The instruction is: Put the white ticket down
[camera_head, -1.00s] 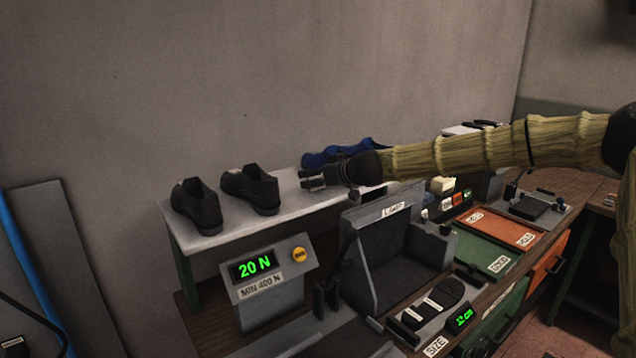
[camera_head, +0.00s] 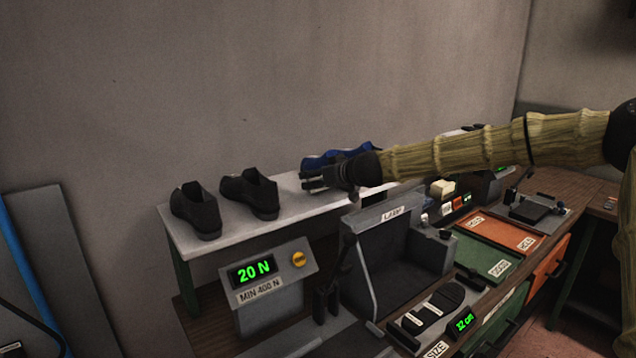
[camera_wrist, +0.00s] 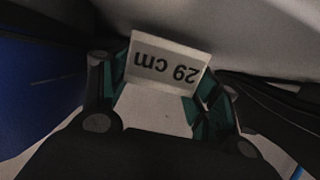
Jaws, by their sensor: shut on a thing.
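The white ticket (camera_wrist: 166,63), marked "29 cm", shows upside down in the wrist view. My gripper (camera_wrist: 155,90) is shut on it, with one dark green finger pad at each side. In the head view my gripper (camera_head: 312,183) is over the pale shelf (camera_head: 292,200), between the black shoes and a blue object. I cannot make out the ticket in the head view. I cannot tell whether it touches the shelf.
Two black shoes (camera_head: 249,194) stand on the shelf left of my gripper. The blue object (camera_head: 340,154) lies close behind it. Below are a grey unit reading "20 N" (camera_head: 268,285), a "LAMP" box (camera_head: 392,213) and green (camera_head: 487,247) and orange trays.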

